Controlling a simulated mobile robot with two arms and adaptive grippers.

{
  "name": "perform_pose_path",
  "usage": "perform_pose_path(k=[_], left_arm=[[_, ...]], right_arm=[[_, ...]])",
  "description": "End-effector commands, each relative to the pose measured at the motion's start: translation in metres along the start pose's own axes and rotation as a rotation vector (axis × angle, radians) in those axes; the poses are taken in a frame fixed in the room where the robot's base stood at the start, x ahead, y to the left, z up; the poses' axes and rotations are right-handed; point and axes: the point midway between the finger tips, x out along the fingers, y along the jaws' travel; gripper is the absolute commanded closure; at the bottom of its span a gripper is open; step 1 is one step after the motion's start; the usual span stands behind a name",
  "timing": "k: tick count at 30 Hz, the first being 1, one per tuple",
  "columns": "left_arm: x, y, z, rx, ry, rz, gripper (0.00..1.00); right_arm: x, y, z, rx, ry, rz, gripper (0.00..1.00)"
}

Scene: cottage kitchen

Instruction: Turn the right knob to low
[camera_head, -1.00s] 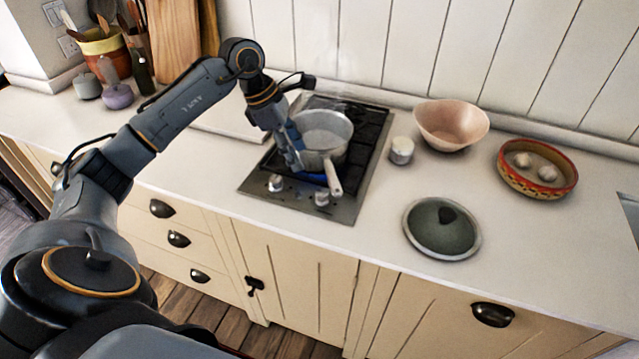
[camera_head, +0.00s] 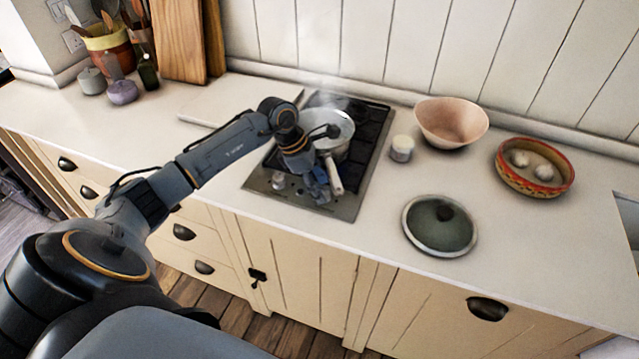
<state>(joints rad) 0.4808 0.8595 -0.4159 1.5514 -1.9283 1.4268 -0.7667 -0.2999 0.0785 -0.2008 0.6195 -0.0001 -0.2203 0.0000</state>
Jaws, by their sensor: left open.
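The stove (camera_head: 348,206) is a dark hob with a metal front strip, set in the counter. The left knob (camera_head: 278,181) shows on that strip. The right knob is mostly hidden behind my left gripper (camera_head: 318,190), which is open and points down at the strip where that knob sits. I cannot tell whether the fingers touch the knob. A metal saucepan (camera_head: 340,122) stands on the hob behind the gripper, its handle (camera_head: 334,176) pointing to the front just right of the fingers. My right gripper is not in view.
Steam rises above the pan. A white jar (camera_head: 401,149), a green lid (camera_head: 440,226), a pink bowl (camera_head: 452,122) and a patterned dish (camera_head: 535,167) stand to the right. A pale board (camera_head: 215,103) lies left of the hob. The counter's front right is clear.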

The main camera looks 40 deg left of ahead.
Motion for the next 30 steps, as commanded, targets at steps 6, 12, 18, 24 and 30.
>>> perform_pose_path(k=[6,12,18,24,30], left_arm=[[0.0,0.0,0.0,0.0,0.0,0.0,0.86],[0.0,0.0,0.0,-0.001,0.0,0.001,1.0],[0.0,-0.001,0.0,-0.032,0.0,0.014,1.0],[0.001,-0.002,-0.001,-0.128,0.0,0.055,1.0],[0.002,-0.004,-0.001,-0.281,0.001,0.119,1.0]], right_arm=[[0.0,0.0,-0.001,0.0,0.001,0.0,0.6],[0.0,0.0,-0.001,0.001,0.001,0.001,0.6],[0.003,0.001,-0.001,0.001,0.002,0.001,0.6],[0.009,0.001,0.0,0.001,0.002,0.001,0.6],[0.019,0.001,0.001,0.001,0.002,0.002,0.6]])
